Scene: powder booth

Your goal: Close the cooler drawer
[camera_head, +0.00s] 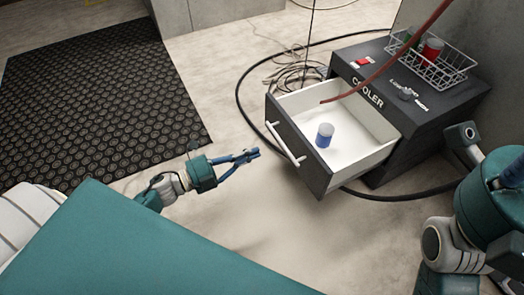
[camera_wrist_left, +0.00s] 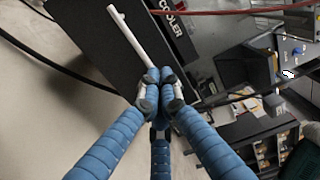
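The dark grey cooler (camera_head: 388,172) stands at the right in the head view, its drawer (camera_head: 314,165) pulled well out. The drawer has a white interior, a dark front and a white bar handle (camera_head: 286,145). The handle also shows in the left wrist view (camera_wrist_left: 128,34), its lower end partly hidden by my fingertips. A blue can with a pale top (camera_head: 325,135) stands inside the drawer. My left gripper (camera_head: 256,153) is in front of the drawer front, a little left of the handle and apart from it. Its blue fingertips (camera_wrist_left: 160,84) meet, with nothing seen between them.
A wire basket (camera_head: 445,72) with a red can (camera_head: 432,50) and a green can sits on the cooler. A red hose (camera_head: 385,66) hangs across the drawer. A black cable (camera_head: 240,98) runs on the floor. A black mat (camera_head: 95,95) lies at left.

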